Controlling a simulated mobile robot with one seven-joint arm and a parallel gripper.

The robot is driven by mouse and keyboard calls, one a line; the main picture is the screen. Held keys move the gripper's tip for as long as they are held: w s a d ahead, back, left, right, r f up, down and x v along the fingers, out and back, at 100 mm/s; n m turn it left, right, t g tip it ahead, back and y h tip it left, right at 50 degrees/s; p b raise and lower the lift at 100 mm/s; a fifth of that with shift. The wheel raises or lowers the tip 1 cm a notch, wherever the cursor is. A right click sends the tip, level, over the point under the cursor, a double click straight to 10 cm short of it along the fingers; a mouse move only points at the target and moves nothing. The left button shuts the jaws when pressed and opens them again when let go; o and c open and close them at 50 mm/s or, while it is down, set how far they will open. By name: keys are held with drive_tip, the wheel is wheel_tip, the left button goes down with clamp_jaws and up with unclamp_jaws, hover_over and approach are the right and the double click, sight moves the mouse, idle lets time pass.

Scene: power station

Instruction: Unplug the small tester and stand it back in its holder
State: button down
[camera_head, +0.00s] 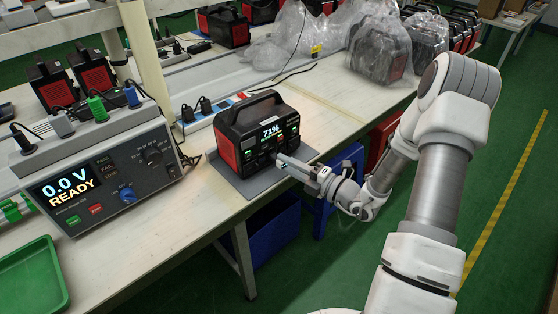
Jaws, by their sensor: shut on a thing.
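A black and red power station (235,147) stands on a grey mat on the bench, its lit display reading 71%. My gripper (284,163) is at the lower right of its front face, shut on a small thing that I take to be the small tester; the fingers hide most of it. I cannot tell whether it is still seated in the socket. A grey holder rail (62,146) on top of the bench instrument (118,178) carries upright black, grey, green and blue plugs. The instrument's screen reads 0.0 V READY.
A green tray (33,281) lies at the front left of the bench. Black plugs in a power strip (217,106) are behind the power station. Bagged units (379,50) stand at the back right. Blue bins (268,236) are below the bench edge. Bench between instrument and mat is clear.

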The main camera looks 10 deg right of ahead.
drive_tip(key=shift+s, duration=0.15)
drive_tip(key=shift+s+a+p+v, duration=0.15)
drive_tip(key=shift+p+v, duration=0.25)
drive_tip(key=shift+v, duration=0.55)
drive_tip(key=shift+s+a+p+v, duration=0.2)
drive_tip(key=shift+p+v, duration=0.15)
drive_tip(key=shift+v, duration=0.55)
drive_tip(key=shift+w, duration=0.1)
wheel_tip(320, 180, up, 14)
drive_tip(key=a+m+t+h+p, duration=0.2)
drive_tip(key=h+p, duration=0.1)
drive_tip(key=p, duration=1)
drive_tip(key=shift+w+a+r+m+p, duration=0.2)
drive_tip(key=shift+w+m+p, duration=0.2)
drive_tip(key=shift+w, duration=0.1)
drive_tip(key=s+d+f+m+t+h, duration=0.2)
drive_tip(key=s+d+f+m+h, duration=0.1)
drive_tip(key=d+h, duration=0.4)
drive_tip(key=s+m+h, duration=0.1)
drive_tip(key=m+h, duration=0.1)
drive_tip(key=shift+f+m+t, duration=0.2)
drive_tip(key=shift+m+t, duration=0.1)
